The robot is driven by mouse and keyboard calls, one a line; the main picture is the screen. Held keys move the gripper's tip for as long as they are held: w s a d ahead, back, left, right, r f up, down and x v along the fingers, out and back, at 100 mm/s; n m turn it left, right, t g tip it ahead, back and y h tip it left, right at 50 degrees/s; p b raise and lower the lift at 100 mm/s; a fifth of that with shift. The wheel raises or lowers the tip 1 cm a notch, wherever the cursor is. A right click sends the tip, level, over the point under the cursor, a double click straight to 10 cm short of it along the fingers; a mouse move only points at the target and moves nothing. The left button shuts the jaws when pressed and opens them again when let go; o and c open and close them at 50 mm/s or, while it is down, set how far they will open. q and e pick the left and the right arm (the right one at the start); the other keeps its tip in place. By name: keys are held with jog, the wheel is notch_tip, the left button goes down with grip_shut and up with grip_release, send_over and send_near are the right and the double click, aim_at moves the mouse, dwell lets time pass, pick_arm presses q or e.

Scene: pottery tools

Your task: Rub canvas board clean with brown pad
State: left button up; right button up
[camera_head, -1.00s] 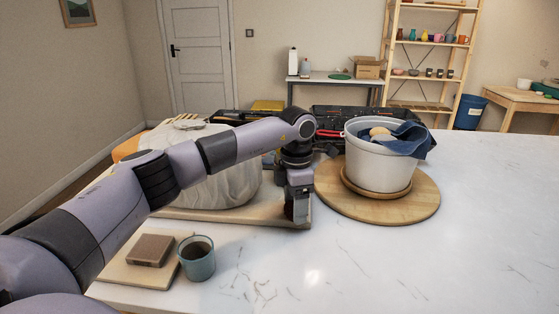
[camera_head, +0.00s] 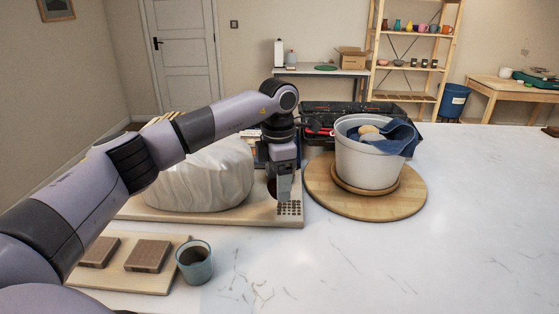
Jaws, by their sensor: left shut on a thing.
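The canvas board (camera_head: 215,218) lies flat on the white table, with a cloth-wrapped lump (camera_head: 205,178) on it. A patch of dark dots (camera_head: 289,208) shows on its front right corner. My left gripper (camera_head: 284,194) points down over the board's right end, just behind the dots. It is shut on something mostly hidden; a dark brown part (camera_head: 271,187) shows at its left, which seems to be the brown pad. Whether it touches the board is unclear. Two other brown blocks (camera_head: 148,256) lie on a small board (camera_head: 130,276) at the front left. My right gripper is not in view.
A teal mug (camera_head: 194,262) with dark contents stands beside the small board. A white bucket (camera_head: 366,165) with a blue cloth (camera_head: 390,135) stands on a round wooden board (camera_head: 410,200) right of the gripper. A black tray (camera_head: 375,108) lies behind. The right of the table is clear.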

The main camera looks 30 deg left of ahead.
pick_arm(q)
jog(key=shift+r, duration=0.8)
